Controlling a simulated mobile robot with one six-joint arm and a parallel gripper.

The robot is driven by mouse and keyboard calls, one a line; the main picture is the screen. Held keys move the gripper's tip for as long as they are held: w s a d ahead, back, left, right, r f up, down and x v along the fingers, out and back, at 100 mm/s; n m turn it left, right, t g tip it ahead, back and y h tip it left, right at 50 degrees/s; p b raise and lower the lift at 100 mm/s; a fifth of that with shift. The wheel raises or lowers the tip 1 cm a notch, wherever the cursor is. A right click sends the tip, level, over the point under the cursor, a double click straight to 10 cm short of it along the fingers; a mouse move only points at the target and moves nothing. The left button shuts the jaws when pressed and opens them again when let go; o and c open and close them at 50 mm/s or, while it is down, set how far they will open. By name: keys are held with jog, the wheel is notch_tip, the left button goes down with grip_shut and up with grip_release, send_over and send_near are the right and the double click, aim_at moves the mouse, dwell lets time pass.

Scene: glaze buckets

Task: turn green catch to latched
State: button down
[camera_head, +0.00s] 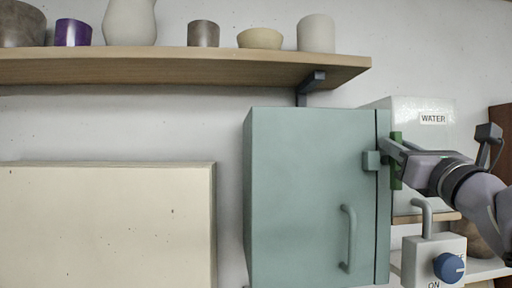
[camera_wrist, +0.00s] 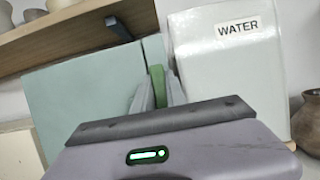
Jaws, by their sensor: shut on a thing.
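The green catch (camera_head: 396,160) is an upright bar at the right edge of the pale green cabinet (camera_head: 300,190). A small block beside it sits on the cabinet door, which looks closed. My gripper (camera_head: 385,147) reaches in from the right and is shut on the catch. In the wrist view, the green catch (camera_wrist: 157,79) shows between the two fingers of my gripper (camera_wrist: 157,95). The cabinet (camera_wrist: 80,85) lies to the left there. The gripper fingers hide part of the catch, and I cannot tell whether it is latched.
A white box labelled WATER (camera_head: 425,150) stands close behind the gripper. A grey box with a blue knob (camera_head: 449,267) and a bent pipe is below my arm. A wooden shelf (camera_head: 180,66) with several pots hangs above. A cream block (camera_head: 110,225) is at left.

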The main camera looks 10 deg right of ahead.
jog(key=shift+m+h, duration=0.4)
jog(key=shift+m, duration=0.1)
jog(key=d+f+m+g+h+p, duration=0.1)
jog(key=m+g+h+p, duration=0.1)
jog(key=m+p, duration=0.2)
jog(key=d+m+g+h+p, duration=0.1)
jog(key=m+p, duration=0.3)
jog(key=m, duration=0.6)
jog(key=f+m+g+h+p, duration=0.1)
jog(key=m+g+h+p, duration=0.1)
jog(key=m, duration=0.5)
jog(key=shift+s+d+f+m+g+h+p, duration=0.1)
jog(key=shift+d+f+m+g+h+p, duration=0.25)
jog(key=shift+g+p, duration=0.55)
jog(key=c, duration=1.6)
grip_release()
jog(key=shift+f, duration=0.1)
jog(key=shift+c, duration=0.2)
